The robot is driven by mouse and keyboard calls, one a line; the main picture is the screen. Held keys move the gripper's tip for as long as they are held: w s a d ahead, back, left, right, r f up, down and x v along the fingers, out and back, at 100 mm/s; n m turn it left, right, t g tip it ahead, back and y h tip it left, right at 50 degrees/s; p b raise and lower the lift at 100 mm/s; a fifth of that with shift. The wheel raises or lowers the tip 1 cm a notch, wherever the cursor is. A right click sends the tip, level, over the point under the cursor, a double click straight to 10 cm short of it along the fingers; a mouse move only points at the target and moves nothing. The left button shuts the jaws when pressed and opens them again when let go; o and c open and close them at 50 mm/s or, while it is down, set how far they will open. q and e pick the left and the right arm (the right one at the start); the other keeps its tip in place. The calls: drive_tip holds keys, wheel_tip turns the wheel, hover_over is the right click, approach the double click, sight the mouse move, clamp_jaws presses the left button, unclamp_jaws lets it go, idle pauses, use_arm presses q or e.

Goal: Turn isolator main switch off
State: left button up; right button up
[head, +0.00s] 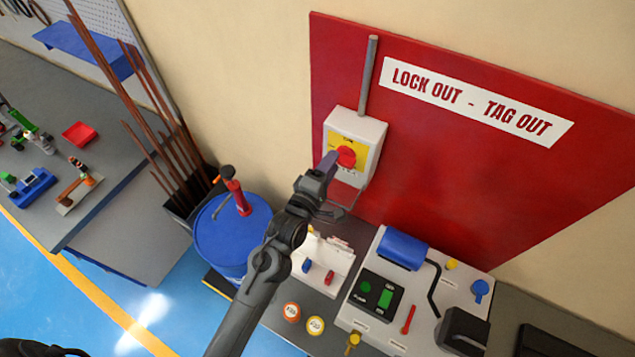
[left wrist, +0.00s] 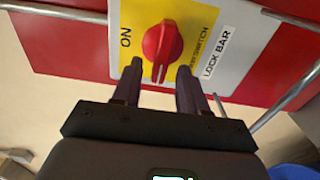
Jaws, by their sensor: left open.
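The isolator main switch (head: 371,130) is a pale box with a yellow plate and a red rotary knob (head: 346,157), mounted on a red wall board. In the left wrist view the knob (left wrist: 162,45) has a narrow grip ridge whose near end points down toward my gripper. The word ON is on the plate to its left and LOCK BAR is to its right. My left gripper (left wrist: 160,69) is open, with one fingertip on each side of the ridge's near end. I cannot tell whether they touch it. My right gripper is not in view.
A metal conduit (head: 369,75) rises from the switch box beside the LOCK OUT - TAG OUT sign (head: 476,100). Below is a bench with a control machine (head: 420,290). A blue drum (head: 232,240) stands left of my arm.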

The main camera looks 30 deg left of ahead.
use_arm(q)
drive_tip(key=s+b, duration=0.2)
drive_tip(key=s, duration=0.7)
drive_tip(key=shift+s, duration=0.3)
drive_tip(key=shift+a, duration=0.1)
drive_tip(key=s+a+f+m+g+p, duration=0.1)
drive_tip(key=s+f+m+g+p, duration=0.2)
drive_tip(key=s+m+g, duration=0.4)
drive_tip(key=s+a+f+m+g+p, duration=0.1)
drive_tip(key=s+f+m+g+p, duration=0.3)
drive_tip(key=s+m+g, duration=0.3)
drive_tip(key=s+m, duration=0.5)
drive_tip(key=s, duration=0.2)
drive_tip(key=shift+f+m, duration=0.15)
drive_tip(key=shift+m, duration=0.15)
drive_tip(key=shift+a, duration=0.1)
